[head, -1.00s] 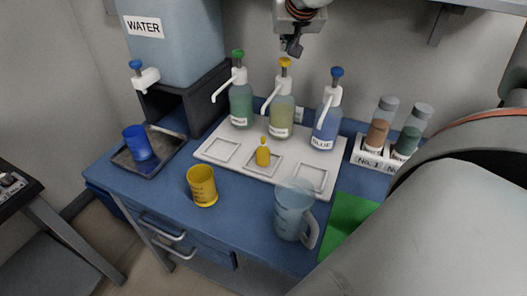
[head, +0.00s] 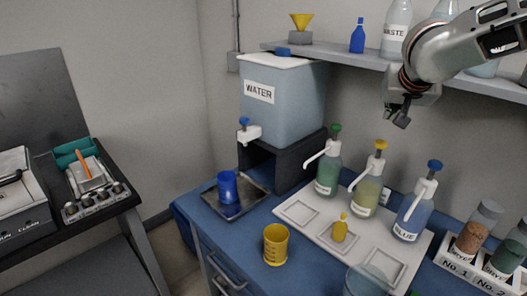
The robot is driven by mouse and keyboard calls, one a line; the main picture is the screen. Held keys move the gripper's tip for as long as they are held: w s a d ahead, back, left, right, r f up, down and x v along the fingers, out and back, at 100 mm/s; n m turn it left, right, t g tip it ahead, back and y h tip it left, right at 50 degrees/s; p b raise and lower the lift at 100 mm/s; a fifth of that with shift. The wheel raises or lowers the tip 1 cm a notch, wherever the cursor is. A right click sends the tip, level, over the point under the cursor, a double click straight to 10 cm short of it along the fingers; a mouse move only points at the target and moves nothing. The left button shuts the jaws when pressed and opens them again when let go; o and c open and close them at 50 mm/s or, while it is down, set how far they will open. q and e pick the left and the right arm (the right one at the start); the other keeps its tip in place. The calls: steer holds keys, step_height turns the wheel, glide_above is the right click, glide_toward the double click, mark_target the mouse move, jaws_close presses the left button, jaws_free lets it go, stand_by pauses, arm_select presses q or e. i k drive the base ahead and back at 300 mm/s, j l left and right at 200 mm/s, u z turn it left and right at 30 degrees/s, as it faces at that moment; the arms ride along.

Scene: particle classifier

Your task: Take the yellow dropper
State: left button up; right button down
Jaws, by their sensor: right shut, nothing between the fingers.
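The yellow dropper (head: 340,228) is a small bottle with a narrow tip, standing upright on the middle square of the white tray (head: 297,211). Behind it stand pump bottles with green (head: 329,166), yellow (head: 367,188) and blue (head: 415,205) tops. My right gripper (head: 398,116) hangs in the air above and behind the pump bottles, well apart from the dropper. It is shut and empty. My left gripper is out of view.
A yellow cup (head: 276,245) stands left of the tray. A clear jug (head: 366,282) is cut off at the bottom edge. Vials (head: 474,231) stand at the right. A shelf (head: 350,62) spans the back wall.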

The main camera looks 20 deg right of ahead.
mark_target(340, 229)
steer(key=k+j, duration=0.55)
steer(key=j, duration=0.2)
steer(key=k+j, duration=0.6)
steer(key=j, duration=0.1)
